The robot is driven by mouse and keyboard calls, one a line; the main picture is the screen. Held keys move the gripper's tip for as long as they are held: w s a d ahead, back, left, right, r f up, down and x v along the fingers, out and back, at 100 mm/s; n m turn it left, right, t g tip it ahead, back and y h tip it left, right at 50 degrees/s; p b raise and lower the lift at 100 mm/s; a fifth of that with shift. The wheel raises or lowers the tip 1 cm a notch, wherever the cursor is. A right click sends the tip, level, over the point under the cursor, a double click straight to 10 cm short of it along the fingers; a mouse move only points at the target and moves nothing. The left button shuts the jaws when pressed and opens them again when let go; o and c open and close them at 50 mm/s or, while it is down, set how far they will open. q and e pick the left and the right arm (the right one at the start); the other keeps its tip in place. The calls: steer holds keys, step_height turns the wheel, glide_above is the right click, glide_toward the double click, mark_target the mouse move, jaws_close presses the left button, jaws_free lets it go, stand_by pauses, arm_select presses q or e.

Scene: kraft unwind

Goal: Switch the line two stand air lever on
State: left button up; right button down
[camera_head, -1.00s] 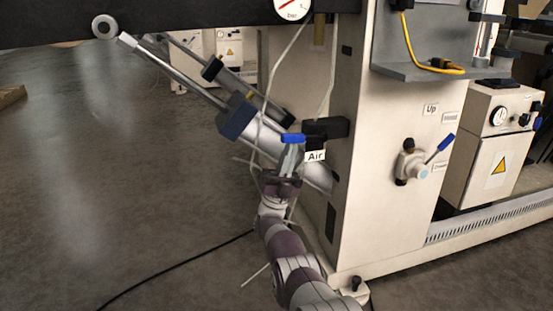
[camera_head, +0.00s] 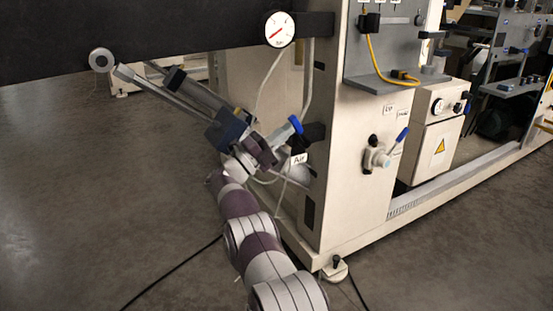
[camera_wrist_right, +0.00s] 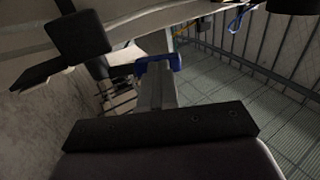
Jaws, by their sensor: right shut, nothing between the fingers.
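The air lever (camera_head: 295,124) has a blue handle. It sits beside a black valve block on the machine's near edge, just above the "Air" label (camera_head: 299,159). The handle looks slanted in the head view. My right gripper (camera_head: 282,135) comes up from the lower left, tilted toward the handle, and its pale fingers are shut and empty. The fingertips are at the handle, but I cannot tell whether they touch. In the right wrist view the blue handle (camera_wrist_right: 158,62) shows right at the tips of the fingers (camera_wrist_right: 156,82). My left gripper is not in view.
A round gauge (camera_head: 280,29) hangs above. A cylinder (camera_head: 228,130) stands close left of my gripper. Another blue-handled lever (camera_head: 401,136) is on the white panel to the right. A cable (camera_head: 172,272) lies on the floor; the floor at left is clear.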

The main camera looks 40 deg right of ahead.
mark_target(291, 117)
steer(key=r+y+p, duration=0.1)
steer(key=d+r+y+p, duration=0.1)
steer(key=p, duration=0.1)
steer(key=d+r+y+p, duration=0.1)
steer(key=y+p, duration=0.1)
steer(key=shift+s+r+t, duration=0.1)
steer(key=shift+s+t, duration=0.15)
steer(key=shift+t, duration=0.05)
steer(key=shift+d+y+p, duration=0.25)
steer(key=shift+y+p, duration=0.05)
steer(key=shift+p, duration=0.25)
steer(key=shift+s+d+t+p, duration=0.15)
steer(key=shift+d+t+p, duration=0.2)
steer(key=shift+p, duration=0.3)
steer(key=shift+d+r, duration=0.1)
steer(key=shift+d, duration=0.05)
steer(key=shift+r, duration=0.1)
